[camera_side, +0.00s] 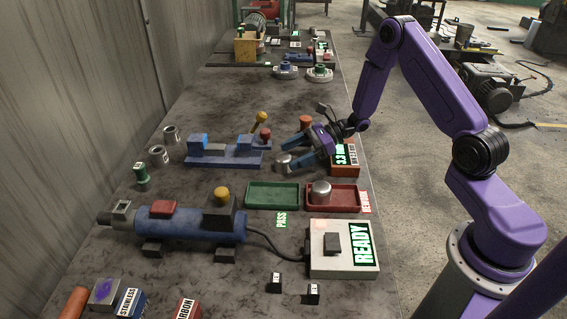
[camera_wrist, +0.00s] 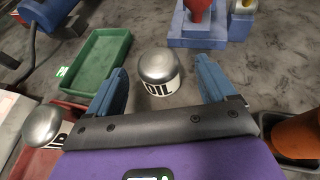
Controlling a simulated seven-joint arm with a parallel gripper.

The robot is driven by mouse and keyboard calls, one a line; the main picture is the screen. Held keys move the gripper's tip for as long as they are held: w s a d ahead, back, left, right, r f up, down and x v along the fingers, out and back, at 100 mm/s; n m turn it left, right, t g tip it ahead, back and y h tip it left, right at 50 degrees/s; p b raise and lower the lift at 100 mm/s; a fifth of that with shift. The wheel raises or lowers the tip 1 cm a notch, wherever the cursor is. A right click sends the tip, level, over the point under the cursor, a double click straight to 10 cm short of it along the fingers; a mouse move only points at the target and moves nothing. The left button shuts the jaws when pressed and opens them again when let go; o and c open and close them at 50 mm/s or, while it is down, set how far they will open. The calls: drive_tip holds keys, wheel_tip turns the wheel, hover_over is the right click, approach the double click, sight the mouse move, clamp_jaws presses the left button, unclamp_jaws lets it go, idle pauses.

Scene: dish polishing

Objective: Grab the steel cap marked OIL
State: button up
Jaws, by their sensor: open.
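The steel cap marked OIL (camera_wrist: 158,72) has a shiny domed top and a white band with black letters. In the wrist view it stands upright between the blue fingers of my gripper (camera_wrist: 162,67), with a gap on each side. In the side view the cap (camera_side: 282,161) stands on the table behind the green tray, at the fingertips of my gripper (camera_side: 287,155). My gripper is open and holds nothing. In the side view one finger partly hides the cap, and its label cannot be read there.
A second steel cap (camera_side: 321,189) sits in the red tray (camera_side: 350,206), also at left in the wrist view (camera_wrist: 42,126). The green tray (camera_side: 273,205) is empty. A blue fixture (camera_side: 230,158) with red and yellow knobs stands close by. An orange cylinder (camera_wrist: 297,135) is right of my gripper.

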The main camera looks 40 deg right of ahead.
sight(278, 163)
drive_tip(key=shift+x, duration=2.75)
drive_tip(key=shift+s+f, duration=0.1)
drive_tip(key=shift+s, duration=0.05)
drive_tip(key=c, duration=1.2)
